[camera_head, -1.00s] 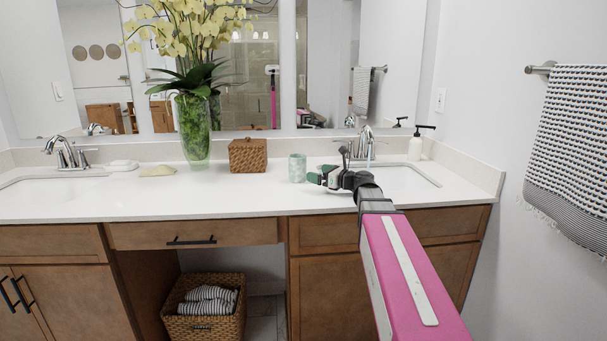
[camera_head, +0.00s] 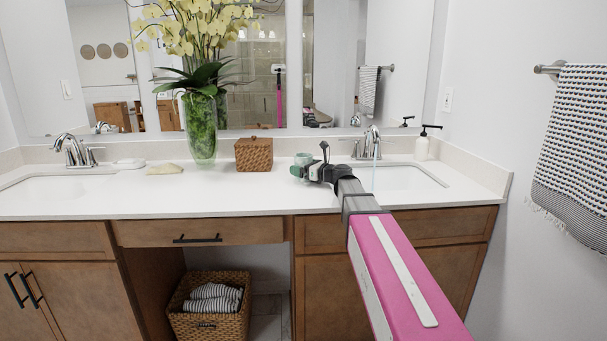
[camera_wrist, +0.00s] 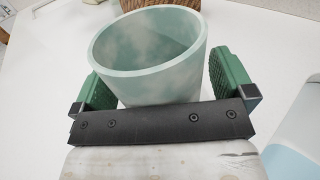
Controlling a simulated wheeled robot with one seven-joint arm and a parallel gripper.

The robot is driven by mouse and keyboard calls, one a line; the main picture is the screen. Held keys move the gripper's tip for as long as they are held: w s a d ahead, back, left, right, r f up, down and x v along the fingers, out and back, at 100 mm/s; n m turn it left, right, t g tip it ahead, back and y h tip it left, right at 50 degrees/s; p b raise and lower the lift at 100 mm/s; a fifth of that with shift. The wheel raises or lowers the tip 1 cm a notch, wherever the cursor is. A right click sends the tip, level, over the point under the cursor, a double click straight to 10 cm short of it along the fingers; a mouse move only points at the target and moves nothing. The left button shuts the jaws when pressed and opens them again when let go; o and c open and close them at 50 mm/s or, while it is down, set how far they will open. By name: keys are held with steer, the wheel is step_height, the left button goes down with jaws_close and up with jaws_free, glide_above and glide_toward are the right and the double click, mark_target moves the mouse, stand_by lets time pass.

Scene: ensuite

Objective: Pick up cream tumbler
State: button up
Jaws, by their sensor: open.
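A pale mint-green tumbler (camera_head: 303,158) with mottled sides stands on the white counter, left of the right-hand sink. It looks green rather than cream. In the wrist view the tumbler (camera_wrist: 150,62) is open-topped and empty. My gripper (camera_head: 301,171) is low at the counter, and hides the tumbler's lower part in the head view. In the wrist view my gripper (camera_wrist: 160,78) is open, with one green finger on each side of the tumbler. I cannot tell whether either finger touches it.
A woven box (camera_head: 254,154) stands just left of the tumbler. A glass vase of orchids (camera_head: 201,127) is further left. The right sink (camera_head: 400,178) and its faucet (camera_head: 373,142) are beside my arm, with a soap dispenser (camera_head: 422,147) beyond. The counter (camera_head: 230,198) in front is clear.

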steer(key=c, duration=1.1)
steer(key=shift+c, duration=0.2)
steer(key=shift+r, duration=0.25)
